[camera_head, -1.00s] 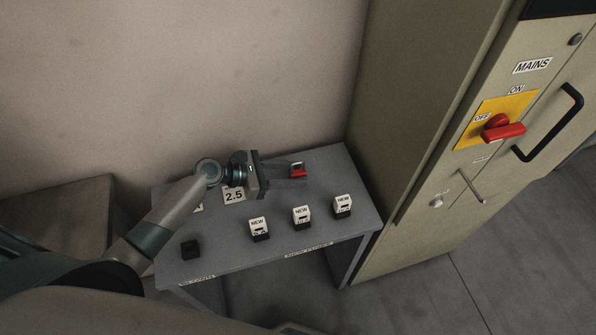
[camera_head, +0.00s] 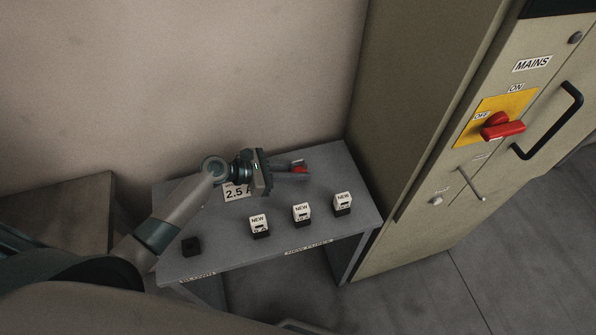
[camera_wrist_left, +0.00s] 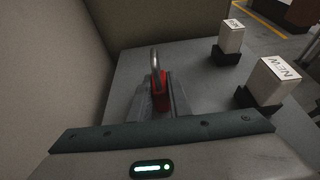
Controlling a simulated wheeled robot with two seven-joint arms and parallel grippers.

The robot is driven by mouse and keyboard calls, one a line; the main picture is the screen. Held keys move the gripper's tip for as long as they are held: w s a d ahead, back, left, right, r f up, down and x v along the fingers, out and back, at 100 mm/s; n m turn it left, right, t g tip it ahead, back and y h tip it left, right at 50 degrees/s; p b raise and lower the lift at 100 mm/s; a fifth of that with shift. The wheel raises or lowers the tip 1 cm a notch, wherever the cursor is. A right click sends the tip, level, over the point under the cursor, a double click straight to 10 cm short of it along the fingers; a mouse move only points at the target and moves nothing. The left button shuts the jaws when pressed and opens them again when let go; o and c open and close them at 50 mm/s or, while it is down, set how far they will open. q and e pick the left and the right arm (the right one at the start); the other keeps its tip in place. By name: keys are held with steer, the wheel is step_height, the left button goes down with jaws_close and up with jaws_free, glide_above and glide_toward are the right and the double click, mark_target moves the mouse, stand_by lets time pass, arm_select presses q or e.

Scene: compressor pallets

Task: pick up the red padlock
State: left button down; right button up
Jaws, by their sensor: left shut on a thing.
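The red padlock (camera_head: 300,169) is near the back of the grey table, between the fingertips of my left gripper (camera_head: 297,170). In the left wrist view the padlock (camera_wrist_left: 160,92) stands upright with its grey shackle on top, and the fingers of my left gripper (camera_wrist_left: 160,100) press on both sides of its red body. The left gripper is shut on it. I cannot tell whether the padlock touches the tabletop. My right gripper is not in view.
Several white "NEW" blocks (camera_head: 301,212) in black holders stand along the front of the grey table (camera_head: 225,252). A black block (camera_head: 191,246) and a "2.5" sign (camera_head: 236,191) are at the left. The cabinet with a red switch (camera_head: 502,127) stands at the right.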

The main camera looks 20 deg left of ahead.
mark_target(293, 163)
arm_select(q)
steer(key=shift+r, duration=0.1)
steer(key=shift+r, duration=0.4)
steer(key=r, duration=0.3)
steer(key=shift+d+r, duration=0.2)
steer(key=shift+r, duration=0.05)
steer(key=s+d+r, duration=0.2)
steer(key=d+r, duration=0.4)
steer(key=d, duration=0.5)
steer(key=shift+s+r+b, duration=0.2)
steer(key=shift+r+b, duration=0.1)
steer(key=shift+b, duration=0.05)
stand_by(0.4)
